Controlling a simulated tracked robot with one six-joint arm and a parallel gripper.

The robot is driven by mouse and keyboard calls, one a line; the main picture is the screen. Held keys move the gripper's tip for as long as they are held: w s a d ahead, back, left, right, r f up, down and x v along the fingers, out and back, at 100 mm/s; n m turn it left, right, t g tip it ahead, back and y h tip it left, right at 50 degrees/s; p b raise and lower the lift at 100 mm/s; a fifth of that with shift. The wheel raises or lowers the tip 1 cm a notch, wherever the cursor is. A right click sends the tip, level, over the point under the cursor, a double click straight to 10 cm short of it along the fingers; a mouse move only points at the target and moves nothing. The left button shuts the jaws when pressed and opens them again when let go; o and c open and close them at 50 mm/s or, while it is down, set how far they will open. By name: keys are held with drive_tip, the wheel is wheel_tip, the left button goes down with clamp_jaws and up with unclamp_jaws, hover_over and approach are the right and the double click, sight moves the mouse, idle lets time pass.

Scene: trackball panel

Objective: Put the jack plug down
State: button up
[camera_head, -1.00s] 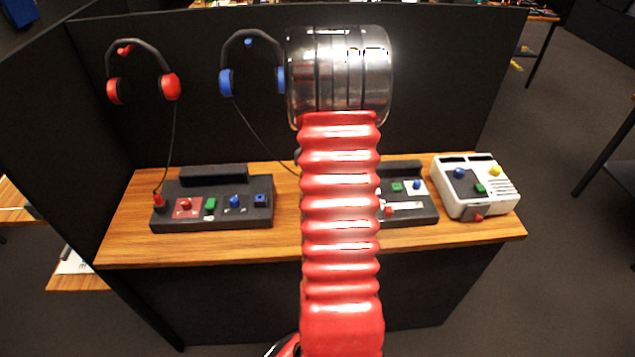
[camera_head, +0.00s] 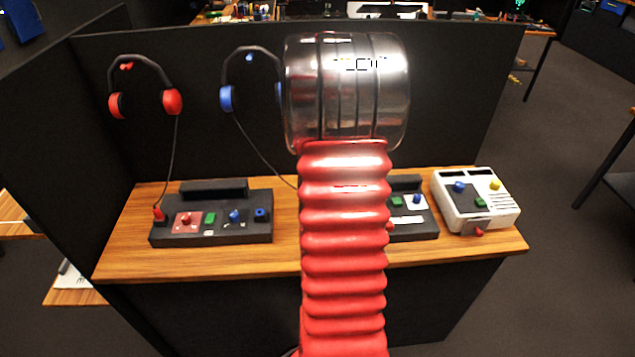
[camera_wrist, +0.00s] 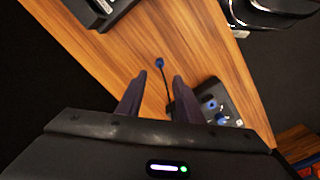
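A small blue plug end (camera_wrist: 159,62) with a dark cable, which looks like the jack plug, shows over the bare wood in the wrist view. My gripper (camera_wrist: 159,76) has its two dark fingers spread apart. The plug end shows just past the fingertips, between their lines, and neither finger touches it. The cable runs back between the fingers. In the head view the blue headset (camera_head: 227,98) hangs on the dark partition, and its cable runs down behind my red arm. My gripper and this plug are hidden there.
The wooden counter (camera_head: 120,250) carries a dark panel with a red plug (camera_head: 158,214) at left, another dark panel (camera_head: 417,232) partly behind my arm, and a white box (camera_head: 448,212) at right. A red headset (camera_head: 172,101) hangs at left. Bare wood lies between the panels.

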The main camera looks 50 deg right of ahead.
wheel_tip(320, 180, up, 2)
drive_tip(key=shift+r, duration=0.25)
idle(0.7)
drive_tip(key=w+a+r+t+h, duration=0.1)
drive_tip(key=a+r, duration=0.3)
drive_tip(key=a, duration=0.7)
drive_tip(key=w+a+r+t, duration=0.15)
drive_tip(key=a+r, duration=0.35)
drive_tip(key=a, duration=0.7)
drive_tip(key=s+a+t, duration=0.1)
drive_tip(key=s+a, duration=0.2)
drive_tip(key=a, duration=0.3)
drive_tip(key=s+a+t, duration=0.1)
drive_tip(key=s+a, duration=0.2)
drive_tip(key=a, duration=0.3)
drive_tip(key=s+a+t+y, duration=0.1)
drive_tip(key=s+a, duration=0.2)
drive_tip(key=a, duration=0.4)
drive_tip(key=shift+s+f+n, duration=0.25)
drive_tip(key=shift+f+n, duration=0.15)
drive_tip(key=shift+f, duration=0.05)
